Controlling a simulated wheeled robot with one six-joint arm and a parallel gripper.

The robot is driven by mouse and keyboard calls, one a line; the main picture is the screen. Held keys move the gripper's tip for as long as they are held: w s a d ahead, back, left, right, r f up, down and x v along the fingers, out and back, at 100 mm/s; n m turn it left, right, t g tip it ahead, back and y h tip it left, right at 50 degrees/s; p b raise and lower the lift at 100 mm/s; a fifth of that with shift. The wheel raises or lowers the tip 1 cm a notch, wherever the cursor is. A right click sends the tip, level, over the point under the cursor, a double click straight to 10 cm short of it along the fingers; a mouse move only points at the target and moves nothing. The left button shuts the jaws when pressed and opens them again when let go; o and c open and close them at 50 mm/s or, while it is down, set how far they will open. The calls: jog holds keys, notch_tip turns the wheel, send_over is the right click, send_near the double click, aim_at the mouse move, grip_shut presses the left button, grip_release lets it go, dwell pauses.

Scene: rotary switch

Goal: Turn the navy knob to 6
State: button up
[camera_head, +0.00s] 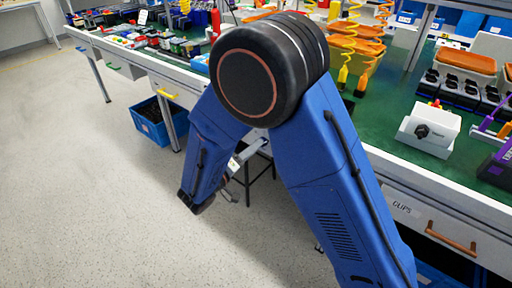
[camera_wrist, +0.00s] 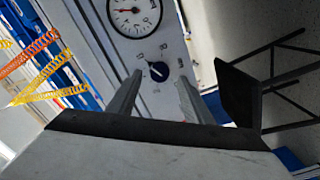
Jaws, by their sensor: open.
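My gripper (camera_wrist: 160,77) is open, with one finger at the left and one at the right of the knob in the picture. The fingers look apart from the knob; how far they are from the panel I cannot tell. In the head view my blue arm hides most of this area.
A round white gauge (camera_wrist: 135,14) with a red needle sits beside the knob on the panel. A dark stool-like frame (camera_wrist: 285,75) stands at right. A white box with a black knob (camera_head: 421,131) stands on the green bench (camera_head: 385,110). Open floor (camera_head: 90,190) lies left.

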jog(key=v, duration=1.4)
jog(key=shift+s+a, duration=0.25)
jog(key=shift+s, duration=0.05)
